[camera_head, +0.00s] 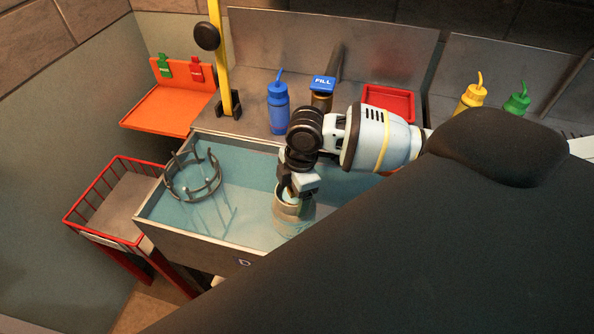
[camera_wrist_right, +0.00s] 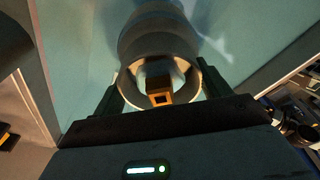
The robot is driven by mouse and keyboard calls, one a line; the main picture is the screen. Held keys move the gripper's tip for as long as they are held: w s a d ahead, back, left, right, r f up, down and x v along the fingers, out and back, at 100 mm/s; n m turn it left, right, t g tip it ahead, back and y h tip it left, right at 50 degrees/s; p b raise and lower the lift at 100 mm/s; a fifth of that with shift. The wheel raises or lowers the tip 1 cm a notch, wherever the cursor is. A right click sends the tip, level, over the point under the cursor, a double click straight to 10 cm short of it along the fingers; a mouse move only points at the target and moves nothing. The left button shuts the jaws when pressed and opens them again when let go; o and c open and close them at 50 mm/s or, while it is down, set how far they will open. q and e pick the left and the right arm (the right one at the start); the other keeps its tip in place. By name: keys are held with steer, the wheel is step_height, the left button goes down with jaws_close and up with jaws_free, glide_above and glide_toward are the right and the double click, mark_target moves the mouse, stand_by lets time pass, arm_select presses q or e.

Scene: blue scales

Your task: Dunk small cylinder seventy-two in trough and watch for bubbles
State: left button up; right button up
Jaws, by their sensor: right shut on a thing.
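The trough (camera_head: 190,243) is a metal tank filled with bluish water. My right gripper (camera_head: 296,192) is over the trough's near middle, pointing down, and is shut on a small metal cylinder (camera_head: 291,214). The cylinder looks upright and at least partly under the water. In the right wrist view the cylinder (camera_wrist_right: 160,35) lies between the fingers of the gripper (camera_wrist_right: 160,95), with a square brass-coloured fitting at its top. I cannot read a number on it. I see no clear bubbles. My left gripper is not in view.
A dark ring stand (camera_head: 192,176) sits in the trough's left end. A red wire basket (camera_head: 110,190) and an orange shelf (camera_head: 165,108) are at left. Behind the trough are a blue bottle (camera_head: 278,105), a FILL tap (camera_head: 322,88) and a red tray (camera_head: 388,102). My dark arm link blocks the lower right.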

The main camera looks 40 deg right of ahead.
steer(key=shift+r+p, duration=0.55)
steer(key=shift+r, duration=0.85)
steer(key=shift+r+p, duration=0.3)
steer(key=shift+r, duration=1.65)
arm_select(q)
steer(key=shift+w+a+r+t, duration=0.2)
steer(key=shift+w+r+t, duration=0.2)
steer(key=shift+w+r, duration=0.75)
arm_select(e)
step_height(320, 180, up, 12)
steer(key=shift+f, duration=0.15)
